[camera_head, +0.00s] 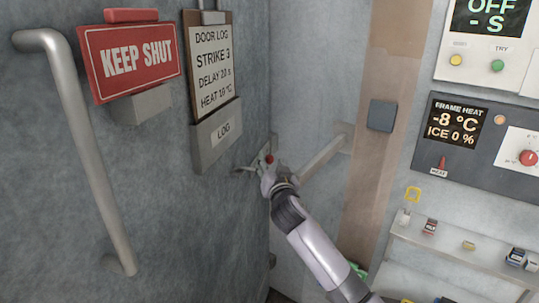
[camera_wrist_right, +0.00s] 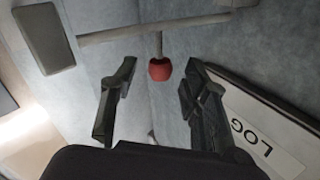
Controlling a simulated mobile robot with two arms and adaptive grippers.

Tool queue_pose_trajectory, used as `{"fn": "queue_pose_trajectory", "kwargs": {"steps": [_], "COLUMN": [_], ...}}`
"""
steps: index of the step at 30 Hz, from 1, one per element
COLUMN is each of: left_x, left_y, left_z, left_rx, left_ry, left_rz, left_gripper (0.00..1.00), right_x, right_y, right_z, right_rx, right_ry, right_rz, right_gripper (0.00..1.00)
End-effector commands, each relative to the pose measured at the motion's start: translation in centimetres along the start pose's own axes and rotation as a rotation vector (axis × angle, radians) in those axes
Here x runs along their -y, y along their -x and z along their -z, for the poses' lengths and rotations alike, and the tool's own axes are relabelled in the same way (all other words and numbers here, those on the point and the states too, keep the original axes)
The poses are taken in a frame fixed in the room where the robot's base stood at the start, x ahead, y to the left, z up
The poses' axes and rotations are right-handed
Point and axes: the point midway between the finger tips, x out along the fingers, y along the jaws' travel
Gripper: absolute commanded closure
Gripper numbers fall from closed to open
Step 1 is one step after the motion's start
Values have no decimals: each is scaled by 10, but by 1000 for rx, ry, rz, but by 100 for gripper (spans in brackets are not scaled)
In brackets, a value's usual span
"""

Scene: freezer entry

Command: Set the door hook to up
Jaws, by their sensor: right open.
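The door hook (camera_head: 322,155) is a pale grey bar near the door's edge, running from a wall bracket toward the door. In the right wrist view the hook's bar (camera_wrist_right: 130,32) crosses the top, with a short stem ending in a red knob (camera_wrist_right: 160,70). The red knob also shows in the head view (camera_head: 269,158), by my fingers. My right gripper (camera_head: 262,163) is open at the hook. In the wrist view its two fingers (camera_wrist_right: 158,85) stand apart, with the knob between or just beyond their tips; contact is unclear. My left gripper is out of view.
The grey door carries a long handle (camera_head: 85,150), a red KEEP SHUT sign (camera_head: 130,58) and a door log board (camera_head: 212,65). At right are a frame heat panel (camera_head: 475,140) and a shelf (camera_head: 455,240) with small items. A dark square plate (camera_head: 381,115) sits on the wall.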

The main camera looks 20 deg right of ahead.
Motion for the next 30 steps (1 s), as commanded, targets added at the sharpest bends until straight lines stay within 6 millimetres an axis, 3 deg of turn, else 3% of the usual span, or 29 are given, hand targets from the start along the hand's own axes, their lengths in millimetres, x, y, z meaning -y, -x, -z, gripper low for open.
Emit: {"fn": "queue_pose_trajectory", "kwargs": {"steps": [7,19,30], "left_x": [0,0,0], "left_y": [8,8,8], "left_z": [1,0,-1], "left_rx": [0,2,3], "left_ry": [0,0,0], "left_rz": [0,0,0], "left_gripper": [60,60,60], "right_x": [0,0,0], "right_y": [-25,-30,-30], "right_z": [1,0,0], "right_rx": [0,-1,0], "right_ry": [0,1,0], "right_rz": [-1,0,0], "right_gripper": [58,58,82]}}
